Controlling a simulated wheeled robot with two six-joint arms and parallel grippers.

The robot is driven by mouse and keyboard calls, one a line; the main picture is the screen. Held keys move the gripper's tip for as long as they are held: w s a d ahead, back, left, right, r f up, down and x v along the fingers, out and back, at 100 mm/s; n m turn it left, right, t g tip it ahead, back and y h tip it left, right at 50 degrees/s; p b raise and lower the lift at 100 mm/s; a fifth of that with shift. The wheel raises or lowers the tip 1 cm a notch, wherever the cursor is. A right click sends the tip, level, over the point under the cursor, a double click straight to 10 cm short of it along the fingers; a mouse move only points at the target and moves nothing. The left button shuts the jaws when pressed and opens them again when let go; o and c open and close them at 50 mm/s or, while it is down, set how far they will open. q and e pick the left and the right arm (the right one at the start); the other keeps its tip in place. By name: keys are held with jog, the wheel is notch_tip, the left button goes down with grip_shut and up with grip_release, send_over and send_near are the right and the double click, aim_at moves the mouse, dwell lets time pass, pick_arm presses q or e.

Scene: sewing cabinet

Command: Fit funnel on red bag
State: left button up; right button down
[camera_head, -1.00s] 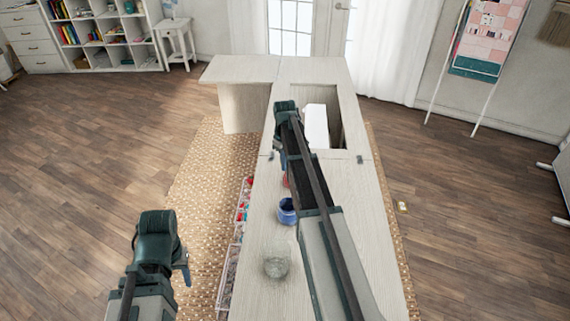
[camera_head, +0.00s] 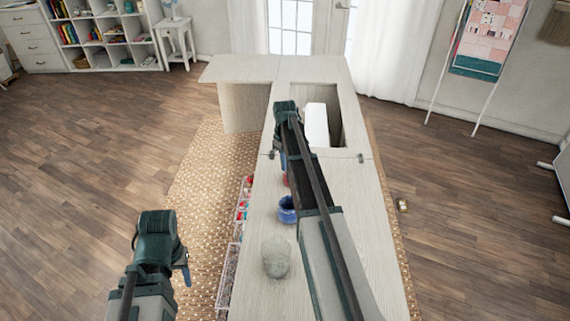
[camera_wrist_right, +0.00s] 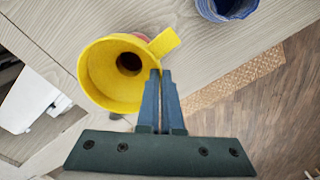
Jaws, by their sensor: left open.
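The yellow funnel (camera_wrist_right: 97,62) shows in the right wrist view, its wide mouth facing the camera and its tab at the upper right. My right gripper (camera_wrist_right: 161,72) has its fingers close together at the rim beside the tab, and appears shut on it. A little of the red bag (camera_wrist_right: 141,36) shows just behind the funnel's rim; the funnel hides the rest, so I cannot tell whether they touch. In the head view the red bag (camera_head: 286,180) is a small patch beside my right arm, and the funnel is hidden. My left gripper (camera_head: 185,272) is open and empty, left of the cabinet.
A blue patterned jar (camera_head: 287,211) stands near the red bag, also at the top of the right wrist view (camera_wrist_right: 228,8). A grey rounded object (camera_head: 276,258) sits nearer on the cabinet top (camera_head: 258,295). A white machine (camera_head: 316,125) stands in the far recess. Clear bins (camera_head: 240,212) hang at the left edge.

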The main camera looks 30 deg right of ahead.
jog(key=shift+f+b, duration=0.3)
dwell(0.4)
jog(key=c, duration=1)
grip_release()
jog(key=shift+r, duration=0.1)
notch_tip(320, 180, up, 14)
jog(key=p, duration=1.4)
jog(key=shift+f, duration=0.2)
